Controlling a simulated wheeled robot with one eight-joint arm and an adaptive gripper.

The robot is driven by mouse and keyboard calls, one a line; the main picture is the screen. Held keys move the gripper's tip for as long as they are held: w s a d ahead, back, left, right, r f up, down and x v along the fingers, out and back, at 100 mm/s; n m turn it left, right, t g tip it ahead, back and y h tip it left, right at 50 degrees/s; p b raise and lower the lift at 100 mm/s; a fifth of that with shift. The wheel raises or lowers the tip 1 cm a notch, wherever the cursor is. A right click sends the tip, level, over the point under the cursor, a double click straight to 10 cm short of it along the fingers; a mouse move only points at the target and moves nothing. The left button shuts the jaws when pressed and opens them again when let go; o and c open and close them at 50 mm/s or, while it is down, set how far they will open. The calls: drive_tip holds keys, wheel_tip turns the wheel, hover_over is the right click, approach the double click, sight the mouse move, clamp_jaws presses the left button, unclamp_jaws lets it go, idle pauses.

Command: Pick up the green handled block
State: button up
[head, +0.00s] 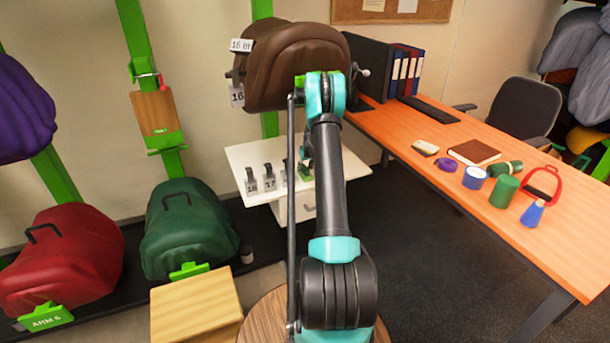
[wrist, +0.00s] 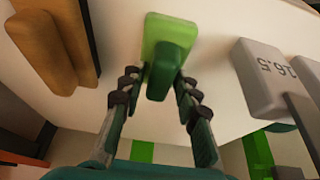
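The green handled block (wrist: 170,38) is in the upper middle of the wrist view, over the pale top of the small white table. Its darker green handle (wrist: 160,84) points towards my gripper (wrist: 159,82). The two fingers stand on either side of the handle, with their tips very close to it. I cannot tell whether they press on it. In the head view the block (head: 305,172) shows only partly, behind my arm on the white table. My gripper is mostly hidden there.
Several grey numbered blocks (head: 269,177) stand on the white table (head: 240,156); one grey block (wrist: 262,80) is right of my gripper. A brown block (wrist: 55,45) is at left. A brown saddle (head: 295,65) hangs above the table. An orange desk (head: 420,160) stands at right.

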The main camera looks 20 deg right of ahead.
sight(305, 167)
clamp_jaws()
drive_tip(key=shift+r, duration=0.1)
drive_tip(key=shift+r, duration=0.55)
wheel_tip(305, 167, up, 2)
drive_tip(key=shift+r, duration=0.1)
drive_tip(key=shift+s+d, duration=0.1)
drive_tip(key=shift+s, duration=0.6)
drive_tip(key=s, duration=1.6)
drive_tip(key=shift+s+d, duration=0.2)
drive_tip(key=shift+s, duration=0.1)
